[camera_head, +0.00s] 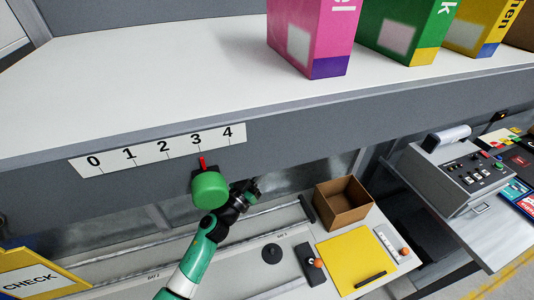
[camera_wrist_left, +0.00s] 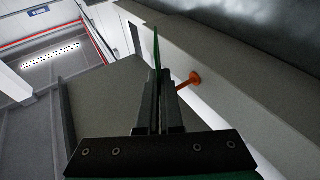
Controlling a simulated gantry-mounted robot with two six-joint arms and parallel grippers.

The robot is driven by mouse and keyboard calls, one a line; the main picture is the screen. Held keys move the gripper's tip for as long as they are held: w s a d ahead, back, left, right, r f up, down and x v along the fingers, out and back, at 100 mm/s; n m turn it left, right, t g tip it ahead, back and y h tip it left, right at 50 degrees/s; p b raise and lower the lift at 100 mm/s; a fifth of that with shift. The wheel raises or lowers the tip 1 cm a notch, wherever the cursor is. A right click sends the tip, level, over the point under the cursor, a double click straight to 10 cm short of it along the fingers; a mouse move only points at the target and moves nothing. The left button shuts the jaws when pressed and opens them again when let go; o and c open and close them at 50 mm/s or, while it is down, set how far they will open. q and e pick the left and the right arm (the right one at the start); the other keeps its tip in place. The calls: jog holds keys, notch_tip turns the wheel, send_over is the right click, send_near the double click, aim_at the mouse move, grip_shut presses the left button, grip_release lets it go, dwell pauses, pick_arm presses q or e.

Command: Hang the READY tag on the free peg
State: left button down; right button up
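In the left wrist view my left gripper (camera_wrist_left: 157,85) is shut on a thin green plate (camera_wrist_left: 156,47), seen edge-on. No wording on it can be read, so I cannot tell that it is the READY tag. An orange peg (camera_wrist_left: 187,82) with a round end stands on the grey wall just right of the fingers, apart from the plate. Nothing hangs on its visible part. In the head view a green and black arm of mine enters from below; its fingertips and the plate cannot be made out. My right gripper is not in view.
Below are a brown open box (camera_head: 342,201), a yellow mat (camera_head: 357,258) and a CHECK sign (camera_head: 37,281).

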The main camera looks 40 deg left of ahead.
pick_arm(q)
jog(key=shift+s+d+p, duration=0.2)
jog(key=shift+s+d, duration=0.15)
jog(key=shift+d, duration=0.3)
jog(key=shift+s+d+p, duration=0.25)
jog(key=shift+s+d, duration=0.05)
jog(key=shift+d, duration=0.35)
jog(key=shift+s+d+p, duration=0.2)
jog(key=shift+s+d, duration=0.15)
jog(key=shift+d, duration=0.3)
jog(key=s+d+h+p, duration=0.1)
jog(key=s+d+p, duration=0.1)
jog(key=s+p, duration=0.85)
jog(key=s+d+r+m+g+h+p, duration=0.1)
jog(key=s+d+r+m+h, duration=0.3)
jog(key=s+d+h, duration=0.3)
jog(key=shift+d, duration=1)
jog(key=shift+s+r, duration=0.1)
